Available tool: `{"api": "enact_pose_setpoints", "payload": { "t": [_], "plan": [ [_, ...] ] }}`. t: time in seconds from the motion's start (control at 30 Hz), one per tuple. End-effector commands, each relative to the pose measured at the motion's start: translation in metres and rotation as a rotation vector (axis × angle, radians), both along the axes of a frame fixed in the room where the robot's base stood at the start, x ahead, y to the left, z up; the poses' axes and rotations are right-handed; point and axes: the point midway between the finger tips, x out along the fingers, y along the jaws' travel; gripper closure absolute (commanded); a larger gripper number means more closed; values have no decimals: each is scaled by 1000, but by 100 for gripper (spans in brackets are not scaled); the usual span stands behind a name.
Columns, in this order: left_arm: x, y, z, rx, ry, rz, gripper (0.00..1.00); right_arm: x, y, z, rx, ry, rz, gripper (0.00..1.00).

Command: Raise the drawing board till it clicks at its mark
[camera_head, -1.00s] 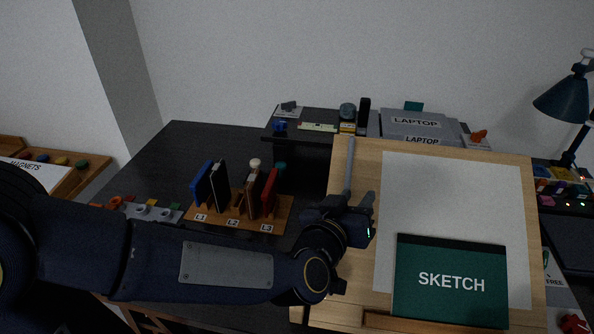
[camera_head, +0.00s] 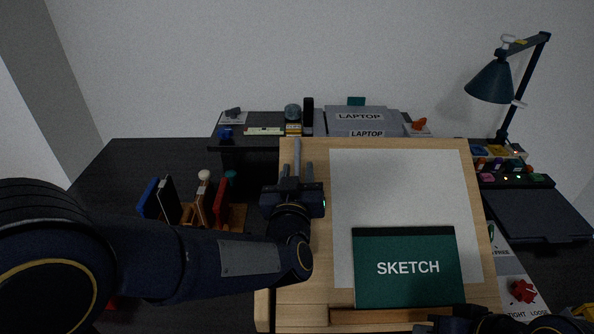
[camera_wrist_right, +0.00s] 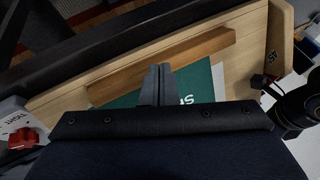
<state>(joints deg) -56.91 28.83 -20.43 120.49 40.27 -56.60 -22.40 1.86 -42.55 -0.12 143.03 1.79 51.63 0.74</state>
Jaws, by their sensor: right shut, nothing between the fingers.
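The wooden drawing board (camera_head: 318,290) stands on the desk, with pale paper (camera_head: 395,185) and a green SKETCH pad (camera_head: 405,265) on it above a wooden ledge. My right gripper (camera_wrist_right: 156,70) is shut and empty in the right wrist view, in front of the ledge (camera_wrist_right: 160,62) and pad. In the head view only part of my right arm shows at the bottom right.
Laptop boxes (camera_head: 360,122) sit on a shelf behind the board. A rack with upright books (camera_head: 222,200) stands left, partly behind my left arm. A lamp (camera_head: 492,82) and a red knob (camera_head: 522,291) by TIGHT and LOOSE labels are right.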

Motion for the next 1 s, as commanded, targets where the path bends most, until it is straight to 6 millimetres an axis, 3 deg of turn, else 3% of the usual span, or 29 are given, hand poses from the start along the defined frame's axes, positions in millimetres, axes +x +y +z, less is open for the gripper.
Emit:
{"api": "enact_pose_setpoints", "payload": {
  "t": [0.27,0.53,0.83,1.0],
  "plan": [
    [2,0,0,0,0,-1,67,0,0,0,0,0,0,100],
    [2,0,0,0,0,-1,100,0,0,0,0,0,0,100],
    [1,0,0,-2,-5,-1,100,0,0,-1,0,0,0,100],
    [-11,-1,13,-3,-66,-2,100,0,0,-12,0,0,0,100]
  ]
}}
